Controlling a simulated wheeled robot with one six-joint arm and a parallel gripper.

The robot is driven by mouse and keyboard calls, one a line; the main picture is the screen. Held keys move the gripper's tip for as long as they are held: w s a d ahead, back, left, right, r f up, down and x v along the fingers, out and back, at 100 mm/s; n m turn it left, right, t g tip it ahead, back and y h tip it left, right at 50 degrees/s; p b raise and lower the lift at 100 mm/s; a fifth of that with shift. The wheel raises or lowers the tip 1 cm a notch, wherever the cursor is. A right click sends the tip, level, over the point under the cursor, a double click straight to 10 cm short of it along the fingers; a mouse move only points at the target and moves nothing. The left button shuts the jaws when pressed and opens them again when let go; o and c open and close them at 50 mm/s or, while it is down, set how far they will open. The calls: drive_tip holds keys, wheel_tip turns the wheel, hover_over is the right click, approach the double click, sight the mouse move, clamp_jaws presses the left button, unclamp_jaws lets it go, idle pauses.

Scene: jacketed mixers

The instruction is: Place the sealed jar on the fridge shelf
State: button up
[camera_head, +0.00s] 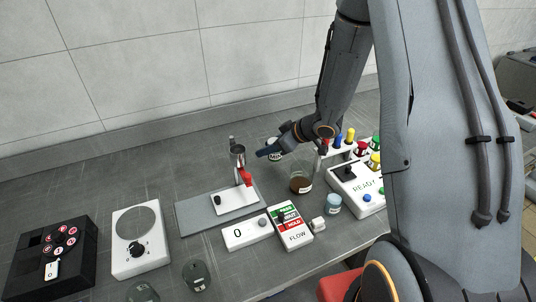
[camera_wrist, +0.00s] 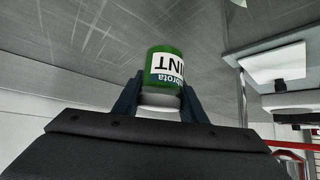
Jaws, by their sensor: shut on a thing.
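My gripper (camera_head: 270,151) is held above the back of the worktop in the head view. In the wrist view my gripper (camera_wrist: 160,98) has its two dark fingers shut on a small green container (camera_wrist: 164,66). The container has a white label with upside-down lettering and a pale end between the fingers. In the head view only a small part of it shows behind the gripper. A jar with brown contents (camera_head: 300,184) and a jar with a light blue lid (camera_head: 332,205) stand on the worktop. I cannot identify a fridge shelf in either view.
A metal-cup device (camera_head: 238,158) stands on a grey plate left of the gripper. A READY panel (camera_head: 352,190) with coloured knobs is to the right. A FLOW card box (camera_head: 291,226), a dial unit (camera_head: 141,240) and a black button box (camera_head: 48,262) line the front. The back left worktop is clear.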

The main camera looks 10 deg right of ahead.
sight(268, 162)
drive_tip(key=shift+f+p, duration=0.3)
drive_tip(key=shift+f, duration=1.3)
drive_tip(key=shift+f, duration=0.15)
drive_tip(key=o, duration=1.3)
